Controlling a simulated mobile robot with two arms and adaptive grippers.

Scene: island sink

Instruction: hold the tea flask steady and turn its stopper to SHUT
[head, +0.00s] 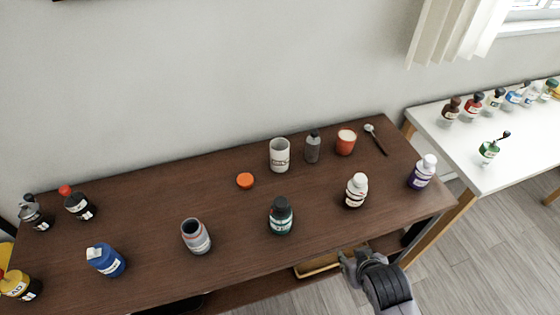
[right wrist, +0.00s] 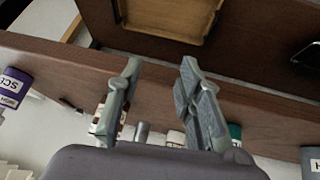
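Several capped flasks and bottles stand on the brown table, and I cannot tell for sure which is the tea flask. A dark teal bottle with a black top (head: 281,216) stands near the front middle. A grey flask with a dark top (head: 312,147) stands upright farther back. No open or shut marking is readable. My right gripper (head: 355,258) is in front of the table's front edge, apart from every bottle. In the right wrist view its two fingers (right wrist: 160,66) are apart with nothing between them. My left gripper is out of view.
The brown table (head: 150,215) also holds a white-capped bottle (head: 356,191), a purple bottle (head: 422,173), a grey open cup (head: 196,236), a white mug (head: 279,155), a red cup (head: 346,142) and an orange lid (head: 245,180). A wooden tray (right wrist: 168,18) lies below. A white table (head: 470,165) stands right.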

